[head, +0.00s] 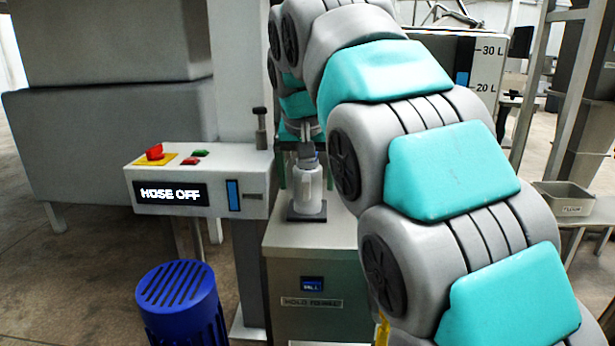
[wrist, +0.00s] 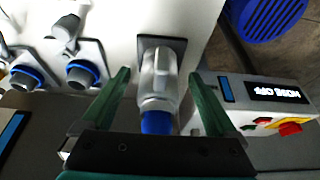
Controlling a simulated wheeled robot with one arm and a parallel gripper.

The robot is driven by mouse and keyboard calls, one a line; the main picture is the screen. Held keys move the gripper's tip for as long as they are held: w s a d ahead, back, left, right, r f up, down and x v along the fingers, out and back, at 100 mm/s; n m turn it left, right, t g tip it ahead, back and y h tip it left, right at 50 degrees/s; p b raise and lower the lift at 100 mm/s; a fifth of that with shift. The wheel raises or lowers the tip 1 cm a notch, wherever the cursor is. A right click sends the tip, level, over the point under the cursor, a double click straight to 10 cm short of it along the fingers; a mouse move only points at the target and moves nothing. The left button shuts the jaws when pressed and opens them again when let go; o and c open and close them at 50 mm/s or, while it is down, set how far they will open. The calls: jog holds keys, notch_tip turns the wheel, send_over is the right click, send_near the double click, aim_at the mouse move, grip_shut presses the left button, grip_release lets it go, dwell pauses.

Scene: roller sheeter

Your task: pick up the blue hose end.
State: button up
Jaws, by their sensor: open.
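A grey-white fitting (wrist: 158,78) with a blue end (wrist: 157,122) stands on a dark square plate in the wrist view. I take this to be the blue hose end. My gripper (wrist: 160,76) is open, with one green finger on each side of the fitting. A gap shows on both sides, and the blue part lies close to the palm. In the head view the fitting (head: 308,187) stands upright on the grey cabinet, its top partly hidden by my gripper and arm.
Two blue-ringed grey sockets (wrist: 82,72) on dark plates stand left in the wrist view. A control box (head: 200,180) reading "HOSE OFF" with a red button stands left of the fitting. A blue motor (head: 180,300) is on the lower left. The cabinet (head: 312,260) has a fill button.

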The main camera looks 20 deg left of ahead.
jog(key=shift+x, duration=1.15)
jog(key=shift+c, duration=0.4)
grip_shut()
